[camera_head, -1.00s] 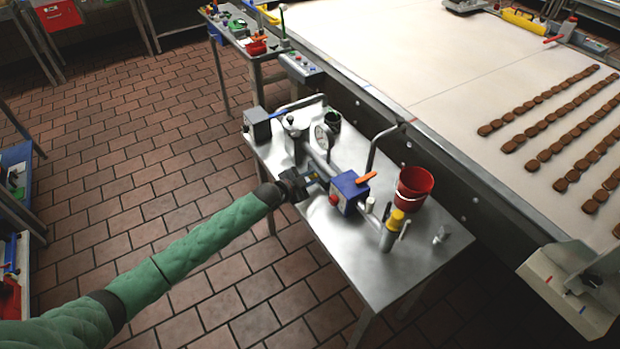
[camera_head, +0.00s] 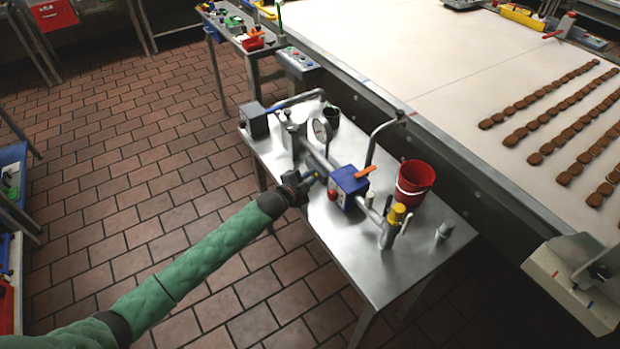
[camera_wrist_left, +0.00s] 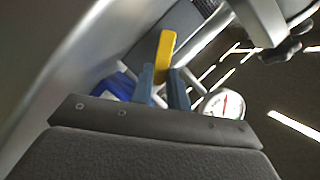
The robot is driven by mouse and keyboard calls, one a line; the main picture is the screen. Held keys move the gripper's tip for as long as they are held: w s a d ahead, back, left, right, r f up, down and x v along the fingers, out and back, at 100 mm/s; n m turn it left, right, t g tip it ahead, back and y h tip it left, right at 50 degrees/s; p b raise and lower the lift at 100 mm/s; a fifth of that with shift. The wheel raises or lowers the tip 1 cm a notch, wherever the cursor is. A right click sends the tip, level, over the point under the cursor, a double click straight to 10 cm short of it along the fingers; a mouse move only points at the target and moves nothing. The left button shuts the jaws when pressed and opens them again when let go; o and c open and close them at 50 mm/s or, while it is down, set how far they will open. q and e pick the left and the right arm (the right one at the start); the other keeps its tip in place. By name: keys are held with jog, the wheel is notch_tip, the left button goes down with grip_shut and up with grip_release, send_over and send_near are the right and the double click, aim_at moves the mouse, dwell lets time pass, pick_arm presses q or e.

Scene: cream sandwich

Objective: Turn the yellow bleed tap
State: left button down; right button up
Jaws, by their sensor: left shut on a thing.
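In the left wrist view the yellow bleed tap (camera_wrist_left: 165,48) is a short yellow lever standing up between the two blue-grey fingers of my left gripper (camera_wrist_left: 162,78). The fingers are shut on it. In the head view my left gripper (camera_head: 311,181) reaches from the left to the pipework just left of the blue valve box (camera_head: 348,186) on the metal table. The tap is mostly hidden there by the gripper. My right gripper is in neither current view.
A pressure gauge (camera_head: 321,130) stands behind the gripper. The blue box carries an orange lever (camera_head: 366,171) and a red knob (camera_head: 332,194). A red bucket (camera_head: 414,183) and a yellow-capped fitting (camera_head: 397,213) stand to the right. The table's (camera_head: 385,285) front is bare.

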pick_arm(q)
jog(key=c, duration=1.4)
grip_release()
jog(key=shift+o, duration=0.2)
pick_arm(e)
jog(key=shift+s+d, duration=0.1)
